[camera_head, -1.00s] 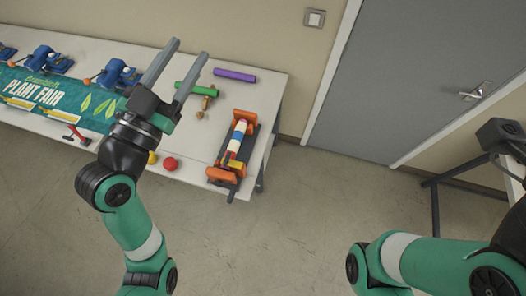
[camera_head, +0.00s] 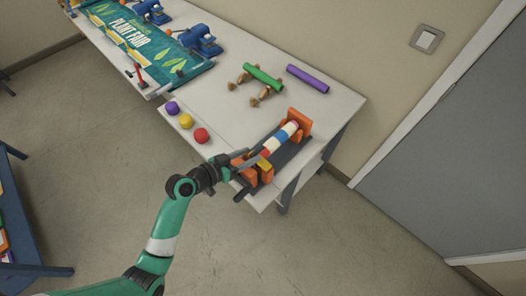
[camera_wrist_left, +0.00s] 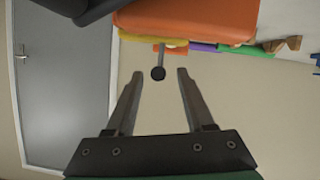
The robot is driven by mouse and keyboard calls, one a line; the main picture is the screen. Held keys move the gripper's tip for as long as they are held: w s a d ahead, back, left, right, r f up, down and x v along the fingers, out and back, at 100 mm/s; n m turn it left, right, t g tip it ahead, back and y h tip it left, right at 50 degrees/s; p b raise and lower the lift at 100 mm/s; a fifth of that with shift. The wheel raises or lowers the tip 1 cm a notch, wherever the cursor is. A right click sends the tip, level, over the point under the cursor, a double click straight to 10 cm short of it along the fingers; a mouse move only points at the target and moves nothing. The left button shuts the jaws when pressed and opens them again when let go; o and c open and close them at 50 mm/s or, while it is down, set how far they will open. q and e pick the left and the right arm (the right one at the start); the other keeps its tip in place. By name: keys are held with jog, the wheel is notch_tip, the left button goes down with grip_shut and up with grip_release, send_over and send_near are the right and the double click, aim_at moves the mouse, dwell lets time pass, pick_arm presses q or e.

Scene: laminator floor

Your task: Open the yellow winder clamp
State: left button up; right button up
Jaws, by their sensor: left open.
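The winder (camera_head: 284,157) sits at the near right corner of the table, with orange end blocks and a striped roll between them. Its yellow clamp (camera_head: 265,168) is at the near orange block, partly hidden by my gripper. In the left wrist view the yellow clamp (camera_wrist_left: 150,35) lies along the orange block (camera_wrist_left: 190,18). A grey stem with a dark ball knob (camera_wrist_left: 158,74) sticks out from it. My left gripper (camera_head: 252,161) is open beside the near end of the winder. In the wrist view the knob shows between its fingertips (camera_wrist_left: 158,80). My right gripper is out of view.
Red (camera_head: 201,135), yellow (camera_head: 186,121) and purple (camera_head: 172,108) knobs line the table's front. A green roll (camera_head: 263,77) on wooden stands and a purple roll (camera_head: 308,79) lie behind. A banner (camera_head: 140,45) and blue machines (camera_head: 200,40) are farther left.

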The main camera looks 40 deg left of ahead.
pick_arm(q)
jog(key=b+x, duration=0.1)
jog(key=x, duration=0.5)
jog(key=shift+w+d+f, duration=0.1)
jog(key=shift+w, duration=0.25)
grip_shut()
dwell(1.0)
